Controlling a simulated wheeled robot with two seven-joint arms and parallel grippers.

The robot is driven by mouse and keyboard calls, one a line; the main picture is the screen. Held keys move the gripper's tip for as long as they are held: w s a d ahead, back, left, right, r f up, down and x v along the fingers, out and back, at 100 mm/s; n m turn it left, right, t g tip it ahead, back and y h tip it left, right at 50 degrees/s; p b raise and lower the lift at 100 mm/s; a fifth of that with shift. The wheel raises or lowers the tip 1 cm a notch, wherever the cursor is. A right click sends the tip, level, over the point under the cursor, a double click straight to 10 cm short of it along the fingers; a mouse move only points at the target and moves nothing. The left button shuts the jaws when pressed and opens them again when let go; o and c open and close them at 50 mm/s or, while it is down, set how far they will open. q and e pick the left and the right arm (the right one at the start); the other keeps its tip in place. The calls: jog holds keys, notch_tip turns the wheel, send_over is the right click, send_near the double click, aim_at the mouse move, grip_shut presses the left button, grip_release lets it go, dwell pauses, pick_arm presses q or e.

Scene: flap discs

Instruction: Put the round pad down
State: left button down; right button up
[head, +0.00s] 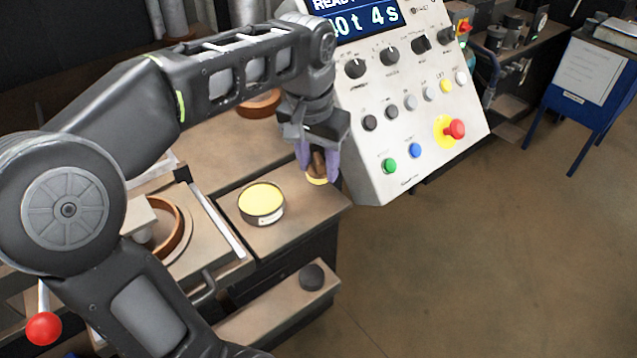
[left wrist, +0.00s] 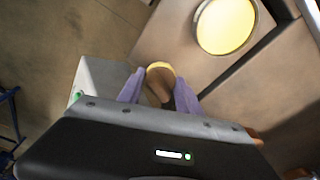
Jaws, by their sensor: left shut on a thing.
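My left gripper (head: 318,160) points down at the right end of the bench, beside the control panel. Its two purple fingers are shut on the round pad (head: 317,180), which has a brown grip and a yellow rim low down. In the left wrist view the pad (left wrist: 160,72) shows between the fingers (left wrist: 160,92), its grip partly hidden by them. I cannot tell whether the pad touches the bench top. A round tin with a yellow top (head: 262,199) stands on the bench, left of the pad and apart from it. My right gripper is out of view.
The sloped control panel (head: 410,110) with knobs and buttons stands close at the gripper's right. A frame with a brown ring (head: 170,230) lies left of the tin. A dark round knob (head: 311,276) is on a lower ledge. Bare bench top (head: 300,215) lies between tin and front edge.

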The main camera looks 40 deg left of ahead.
aim_at(317, 173)
pick_arm(q)
jog(key=shift+f, duration=0.45)
notch_tip(317, 173, down, 3)
jog(key=shift+f, duration=0.35)
jog(key=shift+f, duration=0.2)
jog(key=c, duration=0.8)
grip_release()
jog(key=shift+r, duration=0.15)
